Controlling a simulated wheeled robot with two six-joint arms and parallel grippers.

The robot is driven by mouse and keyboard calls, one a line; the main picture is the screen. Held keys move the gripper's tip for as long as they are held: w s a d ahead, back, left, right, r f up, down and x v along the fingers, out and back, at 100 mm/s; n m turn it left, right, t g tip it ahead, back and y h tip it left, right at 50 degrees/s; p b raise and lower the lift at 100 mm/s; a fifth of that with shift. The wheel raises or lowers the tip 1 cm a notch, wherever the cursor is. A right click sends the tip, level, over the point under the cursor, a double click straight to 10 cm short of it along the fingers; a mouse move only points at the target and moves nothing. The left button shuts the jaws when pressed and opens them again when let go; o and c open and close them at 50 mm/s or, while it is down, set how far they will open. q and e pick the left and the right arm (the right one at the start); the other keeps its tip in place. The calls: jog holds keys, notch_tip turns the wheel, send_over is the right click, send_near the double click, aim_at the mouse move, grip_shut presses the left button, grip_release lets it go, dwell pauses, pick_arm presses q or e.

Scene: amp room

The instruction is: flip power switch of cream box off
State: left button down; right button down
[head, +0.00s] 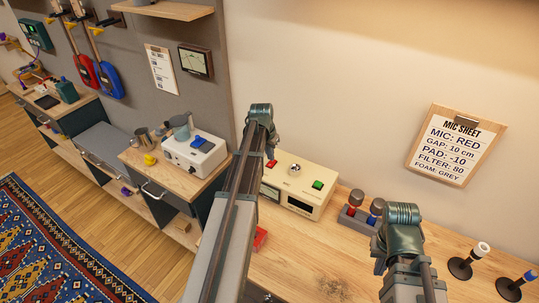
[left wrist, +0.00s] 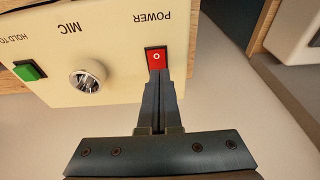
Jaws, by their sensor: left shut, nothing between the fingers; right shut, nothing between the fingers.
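The cream box (head: 326,174) stands on the wooden bench against the wall, partly behind my left arm. In the left wrist view its panel (left wrist: 115,85) appears upside down, with a red rocker power switch (left wrist: 156,57) under the word POWER. A white round mark shows on the switch. My left gripper (left wrist: 158,76) is shut and empty, its fingertips at the lower edge of the switch in that view. I cannot tell if they press on it. My right gripper (head: 380,264) is shut, empty and partly hidden, right of the box over the bench.
A silver MIC knob (left wrist: 88,76) and a green button (left wrist: 30,71) sit beside the switch. A holder with dark-topped pieces (head: 357,213) stands right of the box. A white box with a blue switch (head: 196,153) is on the left bench.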

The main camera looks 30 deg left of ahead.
aim_at(270, 164)
pick_arm(q)
jog(key=p+v, duration=0.3)
jog(key=v, duration=0.1)
jog(key=shift+w+d, duration=0.1)
jog(key=shift+w, duration=0.25)
jog(key=s+r+p, duration=0.4)
jog(key=r+p, duration=0.4)
jog(key=shift+s, duration=0.35)
jog(key=s+d+f+m+g+b, duration=0.1)
jog(key=s+d+f+b, duration=0.15)
jog(key=d, duration=0.45)
jog(key=s+d+f+b, duration=0.1)
jog(key=d+f+b, duration=0.3)
jog(key=d, duration=0.2)
jog(key=s+d+f+m+g+b, duration=0.1)
jog(key=s+d+f+b, duration=0.15)
jog(key=d, duration=0.45)
jog(key=s+d+f+m+b, duration=0.1)
jog(key=s+d+f+b, duration=0.3)
jog(key=s+d, duration=0.2)
jog(key=s+d+f+g+y+b, duration=0.1)
jog(key=s+d+f+b, duration=0.3)
jog(key=d, duration=0.4)
jog(key=shift+s+d+f+m, duration=0.25)
jog(key=shift+s+f+m, duration=0.25)
jog(key=shift+s, duration=0.55)
jog(key=shift+f, duration=0.1)
